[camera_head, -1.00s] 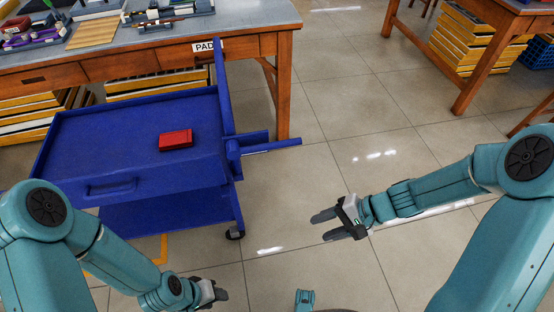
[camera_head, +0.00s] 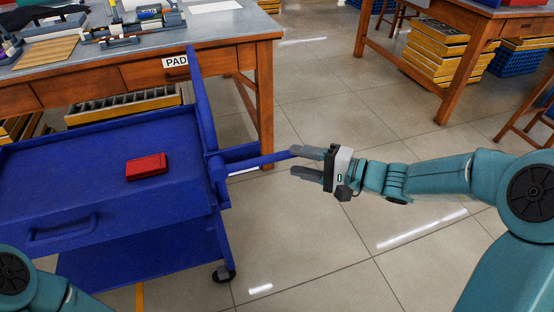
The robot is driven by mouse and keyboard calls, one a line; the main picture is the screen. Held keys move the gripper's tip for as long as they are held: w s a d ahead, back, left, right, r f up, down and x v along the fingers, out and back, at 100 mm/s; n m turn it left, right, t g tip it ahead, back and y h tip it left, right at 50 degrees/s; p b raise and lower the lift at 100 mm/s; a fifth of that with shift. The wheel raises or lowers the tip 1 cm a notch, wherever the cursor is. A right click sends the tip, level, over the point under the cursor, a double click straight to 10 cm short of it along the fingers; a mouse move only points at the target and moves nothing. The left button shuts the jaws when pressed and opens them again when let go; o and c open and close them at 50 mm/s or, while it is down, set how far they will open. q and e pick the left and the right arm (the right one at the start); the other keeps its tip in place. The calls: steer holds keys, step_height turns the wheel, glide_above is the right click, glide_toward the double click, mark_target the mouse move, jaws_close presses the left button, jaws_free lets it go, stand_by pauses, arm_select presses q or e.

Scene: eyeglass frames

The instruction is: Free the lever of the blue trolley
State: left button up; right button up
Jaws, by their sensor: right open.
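The blue trolley (camera_head: 130,215) stands at the left, with a red box (camera_head: 146,166) on its top. Its blue lever (camera_head: 262,162) sticks out to the right from the trolley's right-hand upright. My right gripper (camera_head: 297,163) is open at the lever's outer end, its fingers pointing left. The upper finger overlaps the lever's tip in the picture; I cannot tell whether they touch. Only a part of my left arm shows in the bottom left corner, and its gripper is out of view.
A wooden workbench (camera_head: 140,75) with a PAD label stands behind the trolley, its leg close behind the lever. Another wooden table (camera_head: 440,50) with stacked yellow-edged trays (camera_head: 432,65) is at the back right. The tiled floor between them is clear.

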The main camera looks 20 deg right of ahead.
mark_target(284, 158)
steer(key=b+x, duration=0.1)
steer(key=x, duration=0.5)
steer(key=shift+s, duration=0.1)
jaws_close()
